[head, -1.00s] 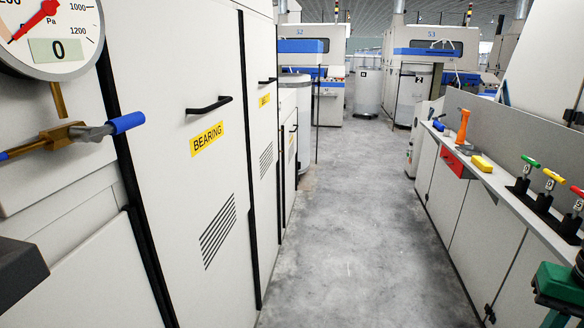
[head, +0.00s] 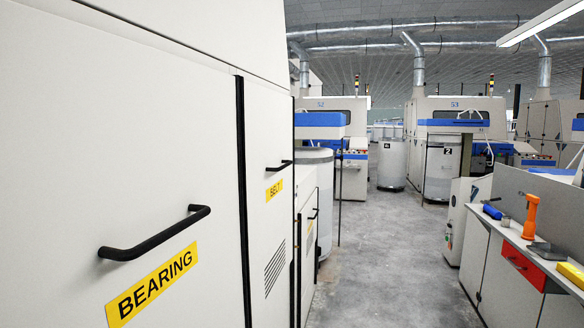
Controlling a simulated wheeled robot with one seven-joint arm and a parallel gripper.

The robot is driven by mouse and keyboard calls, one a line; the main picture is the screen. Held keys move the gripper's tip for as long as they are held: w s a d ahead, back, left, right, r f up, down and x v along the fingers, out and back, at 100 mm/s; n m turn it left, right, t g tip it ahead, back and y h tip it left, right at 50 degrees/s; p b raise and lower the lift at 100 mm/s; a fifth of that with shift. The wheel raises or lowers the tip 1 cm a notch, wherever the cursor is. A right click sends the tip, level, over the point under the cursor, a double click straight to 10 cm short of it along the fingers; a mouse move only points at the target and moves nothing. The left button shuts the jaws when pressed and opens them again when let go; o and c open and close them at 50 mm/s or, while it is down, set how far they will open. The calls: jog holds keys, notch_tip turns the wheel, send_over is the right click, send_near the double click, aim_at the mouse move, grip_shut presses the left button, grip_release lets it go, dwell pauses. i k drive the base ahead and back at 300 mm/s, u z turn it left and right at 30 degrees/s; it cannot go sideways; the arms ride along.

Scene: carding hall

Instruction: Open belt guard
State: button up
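The belt guard (head: 277,229) is a tall pale panel in the left row, beyond the bearing panel. It carries a yellow label (head: 274,190) that reads BELT, a short black handle (head: 279,166) above the label and slanted vents below. It looks shut, flush with its neighbours. The nearer bearing panel (head: 150,120) has a larger black handle (head: 154,232) and a yellow BEARING label (head: 152,286). My gripper is not in view.
A grey floor aisle (head: 375,250) runs clear ahead. On the right, a bench (head: 490,250) holds an orange tool (head: 531,216), a blue-handled tool (head: 493,211) and a yellow block (head: 570,274). Large grey cans and carding machines stand farther back.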

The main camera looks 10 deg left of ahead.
aim_at(268, 113)
jog(key=z, duration=0.05)
jog(key=i, duration=1.35)
jog(key=z, duration=0.05)
